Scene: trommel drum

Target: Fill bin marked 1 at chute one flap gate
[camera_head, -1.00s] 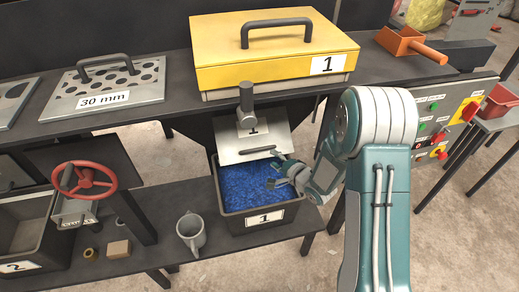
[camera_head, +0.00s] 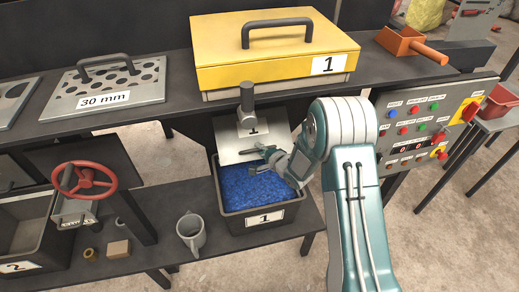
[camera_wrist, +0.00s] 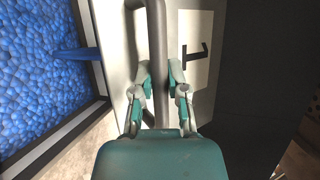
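Bin 1 (camera_head: 265,221) stands on the lower shelf under the chute and holds blue granules (camera_head: 252,188) spread almost to its rim. The flap gate (camera_head: 240,154), a pale plate marked 1, hangs tilted over the bin's back edge. It has a grey bar handle near its lower edge. My gripper (camera_head: 255,160) is at this handle, above the bin. In the wrist view, the handle bar (camera_wrist: 158,60) runs between my two fingers (camera_wrist: 160,88). The fingers look spread around it, with no clear grip. The blue granules fill the left side there.
A yellow box marked 1 (camera_head: 270,62) sits above the chute. A grey mug (camera_head: 191,232) stands left of the bin, and a red handwheel (camera_head: 84,180) further left. A control panel (camera_head: 425,125) is at the right, behind my arm.

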